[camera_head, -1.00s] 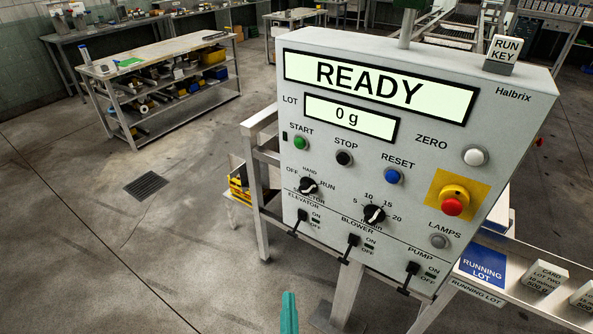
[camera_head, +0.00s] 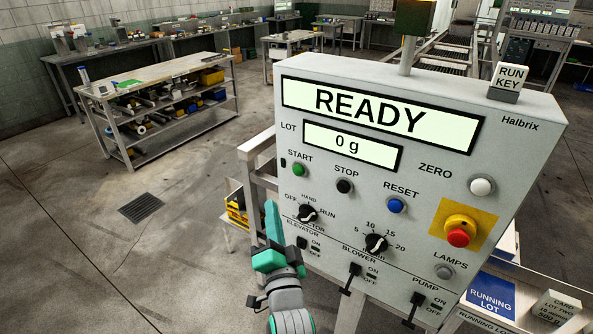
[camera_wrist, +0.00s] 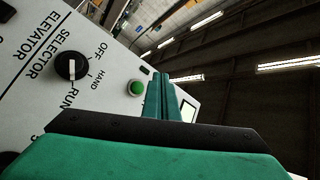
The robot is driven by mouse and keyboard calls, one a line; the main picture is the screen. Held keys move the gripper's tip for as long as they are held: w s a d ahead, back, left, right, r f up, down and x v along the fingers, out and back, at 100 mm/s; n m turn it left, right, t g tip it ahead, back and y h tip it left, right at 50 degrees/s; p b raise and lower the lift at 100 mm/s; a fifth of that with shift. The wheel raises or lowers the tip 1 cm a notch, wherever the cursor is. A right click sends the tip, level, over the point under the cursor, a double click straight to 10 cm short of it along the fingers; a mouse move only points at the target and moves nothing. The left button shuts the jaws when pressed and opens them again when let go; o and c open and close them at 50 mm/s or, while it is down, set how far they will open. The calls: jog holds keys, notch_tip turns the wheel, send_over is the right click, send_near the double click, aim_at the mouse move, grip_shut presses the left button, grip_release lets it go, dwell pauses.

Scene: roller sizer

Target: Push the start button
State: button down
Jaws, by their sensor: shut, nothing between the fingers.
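The green start button (camera_head: 299,170) sits at the upper left of the grey control panel (camera_head: 450,150), under the label START. It also shows in the wrist view (camera_wrist: 136,88), just left of my fingers. The display reads READY and the lot reads 0 g. My gripper (camera_head: 271,207) is shut and empty, with teal fingers pointing up. In the head view its tip is below and left of the button, apart from it. In the wrist view the fingertips (camera_wrist: 164,76) stand close beside the button in the picture; the exact gap cannot be told.
The black stop button (camera_head: 345,186), blue reset button (camera_head: 396,205) and red emergency stop (camera_head: 458,237) are on the same panel. The selector knob (camera_head: 307,213) and elevator switch (camera_head: 302,242) are near my gripper. Open floor lies to the left.

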aim_at(298, 170)
jog(key=w+d+r, duration=0.2)
jog(key=w+d, duration=0.2)
jog(key=w, duration=0.4)
jog(key=shift+d, duration=0.4)
dwell(0.5)
jog(key=shift+w, duration=0.1)
dwell(1.9)
jog(key=shift+w+d, duration=0.25)
jog(key=shift+w, duration=0.1)
jog(key=shift+w+d+r, duration=0.1)
jog(key=shift+w+d, duration=0.2)
jog(key=shift+w, duration=0.1)
dwell(0.9)
jog(key=shift+s+a, duration=0.1)
dwell(0.3)
jog(key=shift+s+a, duration=0.45)
jog(key=shift+s, duration=0.2)
